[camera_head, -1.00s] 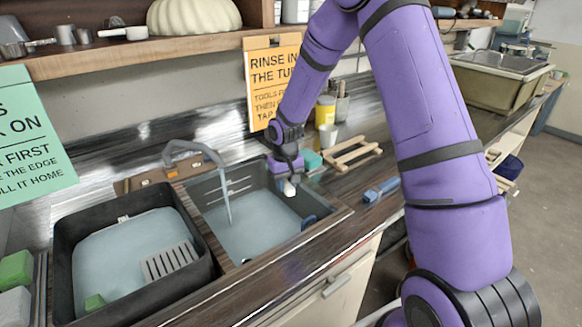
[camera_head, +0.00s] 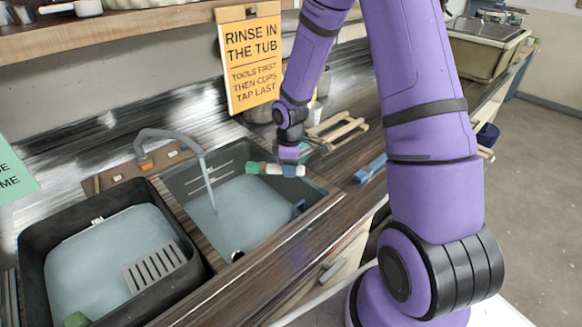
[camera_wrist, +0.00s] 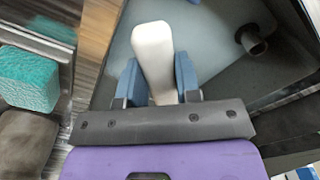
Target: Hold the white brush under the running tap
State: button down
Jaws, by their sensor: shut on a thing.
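My gripper (camera_head: 289,168) is shut on the white brush (camera_wrist: 153,60), which stands out between its two blue fingers in the wrist view. In the head view the brush (camera_head: 272,169) lies roughly level over the back right of the right basin (camera_head: 318,197). A green piece (camera_head: 252,167) shows at its left end; I cannot tell for sure that it belongs to the brush. The tap (camera_head: 175,138) runs, and its water stream (camera_head: 209,188) falls into the basin's left part. The brush is to the right of the stream and apart from it.
A black tub (camera_head: 195,262) with water and a grey slotted rack (camera_head: 155,268) stands left of the basin. A wooden rack (camera_head: 338,130) and a blue object (camera_head: 370,168) lie on the counter at right. An orange sign (camera_head: 250,55) stands behind. A teal sponge (camera_wrist: 30,78) shows in the wrist view.

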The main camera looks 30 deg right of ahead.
jog(key=shift+s+n, duration=0.15)
jog(key=shift+n, duration=0.15)
jog(key=w+a+f, duration=0.2)
jog(key=w+a, duration=0.6)
jog(key=a, duration=0.3)
jog(key=shift+f, duration=0.4)
jog(key=shift+a, duration=0.15)
jog(key=shift+w, duration=0.15)
dwell(0.6)
jog(key=shift+w+d, duration=0.35)
jog(key=shift+d, duration=0.05)
jog(key=shift+s+a, duration=0.1)
jog(key=shift+s+a, duration=0.3)
jog(key=shift+s, duration=0.1)
jog(key=shift+w+d, duration=0.15)
dwell(0.4)
jog(key=shift+w+d, duration=0.25)
jog(key=shift+w, duration=0.1)
